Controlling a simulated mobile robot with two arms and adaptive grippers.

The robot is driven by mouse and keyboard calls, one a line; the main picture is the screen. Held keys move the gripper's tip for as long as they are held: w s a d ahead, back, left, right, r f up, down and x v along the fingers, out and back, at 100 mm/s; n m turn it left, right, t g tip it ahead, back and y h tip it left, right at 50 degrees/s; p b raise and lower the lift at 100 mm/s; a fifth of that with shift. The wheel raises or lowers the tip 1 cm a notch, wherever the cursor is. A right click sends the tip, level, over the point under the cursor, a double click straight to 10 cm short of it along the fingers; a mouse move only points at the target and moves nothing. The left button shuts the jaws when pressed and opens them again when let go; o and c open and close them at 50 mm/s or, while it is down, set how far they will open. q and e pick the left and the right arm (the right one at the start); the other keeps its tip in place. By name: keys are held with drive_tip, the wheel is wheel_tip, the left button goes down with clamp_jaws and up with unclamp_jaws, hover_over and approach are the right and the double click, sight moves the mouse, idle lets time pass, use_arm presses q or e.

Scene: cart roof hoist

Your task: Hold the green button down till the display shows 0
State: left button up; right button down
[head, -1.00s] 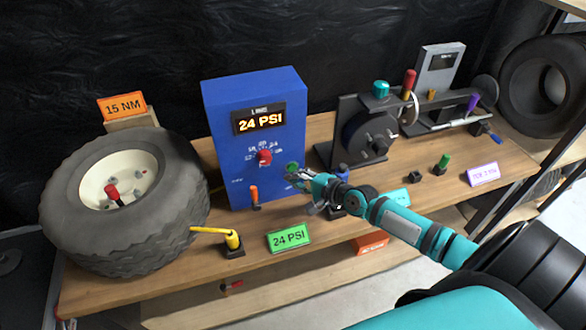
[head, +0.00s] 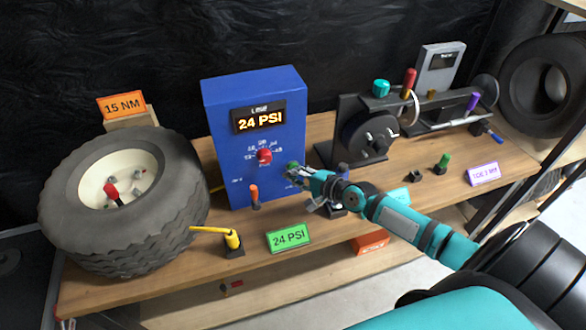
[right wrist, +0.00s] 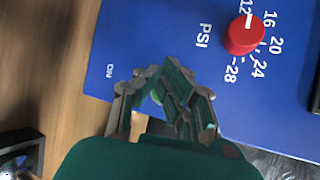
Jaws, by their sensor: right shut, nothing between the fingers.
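The blue box (head: 225,140) stands upright on the bench. Its display (head: 259,118) reads 24 PSI. A red knob (head: 264,156) sits below the display with numbers around it; it also shows in the right wrist view (right wrist: 243,35). The green button (head: 292,166) is at the box's lower right, partly hidden by my right gripper (head: 294,175). That gripper is shut and empty, its fingertips at or very near the button; I cannot tell whether they touch it. In the right wrist view a bit of green (right wrist: 157,97) shows between the fingers. My left gripper is not in view.
A big tyre (head: 130,240) stands left of the box. A black wheel rig (head: 365,140) stands to the right.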

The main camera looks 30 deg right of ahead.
drive_tip(key=shift+w+d, duration=0.15)
drive_tip(key=shift+w, duration=0.3)
idle(2.2)
drive_tip(key=shift+s, duration=0.15)
drive_tip(key=shift+s+a, duration=0.25)
drive_tip(key=shift+s, duration=0.45)
drive_tip(key=s+p, duration=0.1)
drive_tip(key=s, duration=0.1)
drive_tip(key=s+a+p, duration=0.1)
drive_tip(key=s, duration=0.2)
drive_tip(key=shift+p, duration=0.35)
drive_tip(key=shift+a, duration=0.1)
